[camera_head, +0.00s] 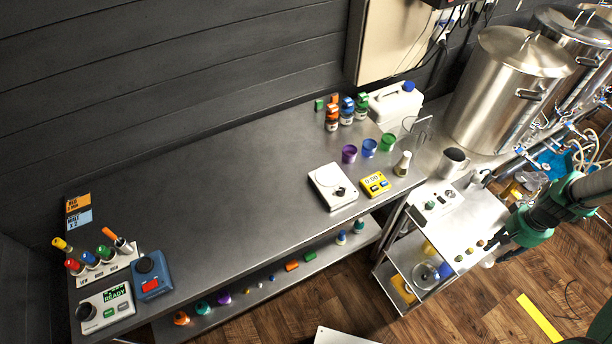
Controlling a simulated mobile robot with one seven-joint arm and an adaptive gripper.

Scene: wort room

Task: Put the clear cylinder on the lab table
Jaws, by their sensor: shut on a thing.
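My gripper (490,250) is at the right, over the front right edge of the steel cart and well to the right of the lab table (215,200). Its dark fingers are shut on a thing. A small pale shape (487,262) shows just below the fingertips and seems to be the clear cylinder; most of it is hidden or too small to make out. The lab table is a long steel bench along the dark wall, with a wide bare top in its middle.
A white scale (333,187), a yellow meter (375,184), coloured cups (369,148) and a small pale flask (402,164) stand toward the table's right end. Devices (106,305) fill its left end. The steel cart (455,225) stands between gripper and table.

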